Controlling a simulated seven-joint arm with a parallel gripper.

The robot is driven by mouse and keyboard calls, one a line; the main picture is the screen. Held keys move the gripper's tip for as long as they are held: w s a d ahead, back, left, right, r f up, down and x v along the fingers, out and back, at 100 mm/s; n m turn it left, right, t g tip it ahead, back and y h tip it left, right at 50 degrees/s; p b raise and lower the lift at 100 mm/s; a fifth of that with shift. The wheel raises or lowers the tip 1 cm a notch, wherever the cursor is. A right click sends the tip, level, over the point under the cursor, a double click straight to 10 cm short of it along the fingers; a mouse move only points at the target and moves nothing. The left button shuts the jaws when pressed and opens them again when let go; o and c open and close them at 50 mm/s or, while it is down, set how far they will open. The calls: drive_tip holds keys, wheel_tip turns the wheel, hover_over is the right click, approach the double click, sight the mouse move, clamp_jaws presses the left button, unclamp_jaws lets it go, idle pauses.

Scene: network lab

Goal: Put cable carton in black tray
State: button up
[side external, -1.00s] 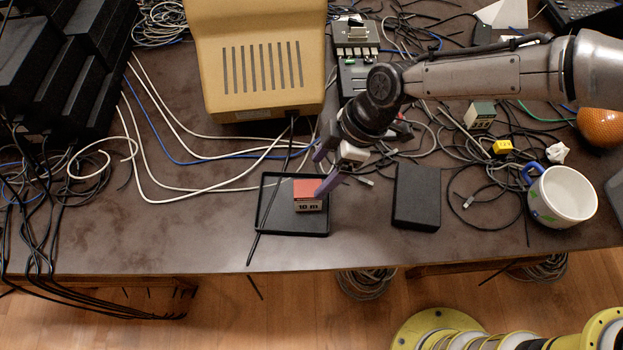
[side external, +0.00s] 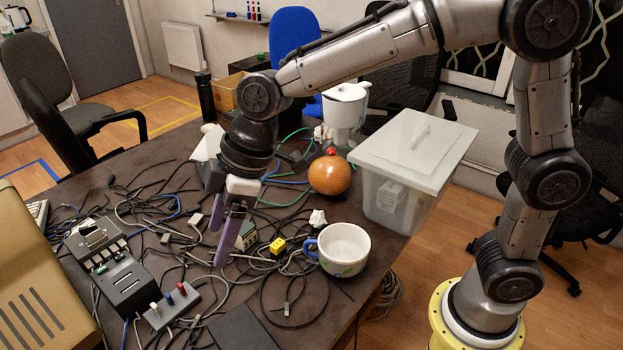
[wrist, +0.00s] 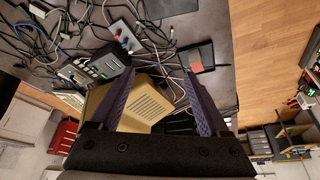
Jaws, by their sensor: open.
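In the wrist view, the black tray (wrist: 207,52) lies flat on the dark table, near its edge. The small red-topped cable carton (wrist: 194,66) appears inside it, partly covered by a gripper finger. Neither shows in the side view now. My gripper (side external: 217,246) is open and empty, raised over the cable tangle in the side view. In the wrist view its purple fingers (wrist: 158,74) stand wide apart with nothing between them, well away from the tray.
A lidded clear bin (side external: 405,170) stands farther right. The beige monitor (side external: 40,290) is at left. A flat black box (side external: 245,330) lies at the bottom edge.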

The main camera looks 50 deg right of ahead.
drive_tip(key=s+d+r+m+t+h, duration=0.1)
drive_tip(key=s+d+r+m, duration=0.2)
drive_tip(key=d, duration=0.4)
drive_tip(key=s+d+r+m+t, duration=0.1)
drive_tip(key=s+d+r+m, duration=0.1)
drive_tip(key=s+d, duration=0.4)
drive_tip(key=s+d+f+m+t+h, duration=0.1)
drive_tip(key=s+d+f+m+h, duration=0.1)
drive_tip(key=s+d+m, duration=0.4)
drive_tip(key=s+d, duration=0.5)
drive_tip(key=shift+s+d+f+h, duration=0.15)
drive_tip(key=shift+s+f+h, duration=0.1)
drive_tip(key=shift+h, duration=0.15)
